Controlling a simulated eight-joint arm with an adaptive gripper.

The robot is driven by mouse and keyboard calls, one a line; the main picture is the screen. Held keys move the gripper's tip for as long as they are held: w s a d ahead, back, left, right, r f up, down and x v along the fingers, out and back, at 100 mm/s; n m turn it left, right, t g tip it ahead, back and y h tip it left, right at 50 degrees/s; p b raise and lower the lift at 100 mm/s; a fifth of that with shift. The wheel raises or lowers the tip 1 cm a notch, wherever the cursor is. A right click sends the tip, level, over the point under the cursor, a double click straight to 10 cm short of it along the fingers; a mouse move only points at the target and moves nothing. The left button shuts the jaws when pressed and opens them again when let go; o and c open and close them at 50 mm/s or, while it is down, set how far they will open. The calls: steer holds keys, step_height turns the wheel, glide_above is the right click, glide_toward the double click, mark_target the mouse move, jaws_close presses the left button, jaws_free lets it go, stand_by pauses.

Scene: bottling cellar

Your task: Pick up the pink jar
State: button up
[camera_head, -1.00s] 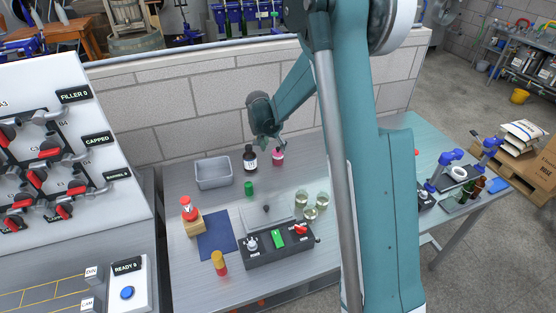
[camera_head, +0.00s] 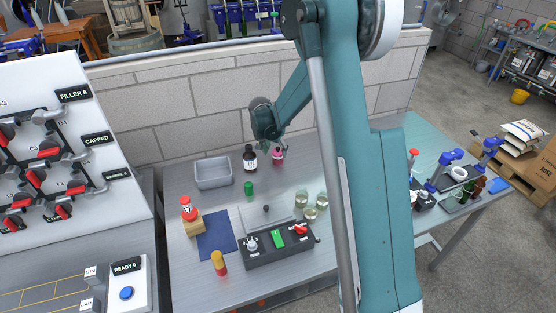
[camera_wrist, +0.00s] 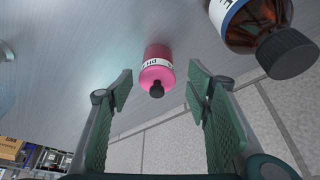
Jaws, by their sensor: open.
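The pink jar (camera_head: 278,157) stands on the grey bench near the back wall, just right of a dark brown bottle. It has a white label and a dark knob on top. In the wrist view the pink jar (camera_wrist: 157,72) lies ahead, between the lines of the two fingers. My gripper (camera_wrist: 158,90) is open and empty, with a finger on either side of the view. In the head view my gripper (camera_head: 272,140) hangs at the jar's upper left, close to it. Whether a finger touches the jar cannot be told.
The brown bottle (camera_head: 250,159) stands close on the jar's left; it shows large in the wrist view (camera_wrist: 255,25). A grey bin (camera_head: 213,173), a green cylinder (camera_head: 249,189) and clear jars (camera_head: 302,199) stand nearby. The block wall (camera_head: 190,110) is close behind.

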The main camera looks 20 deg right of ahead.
mark_target(277, 153)
steer(key=shift+b+x, duration=0.3)
steer(key=shift+x, duration=1.95)
steer(key=shift+s, duration=0.2)
steer(key=shift+c, duration=0.5)
steer(key=c, duration=0.9)
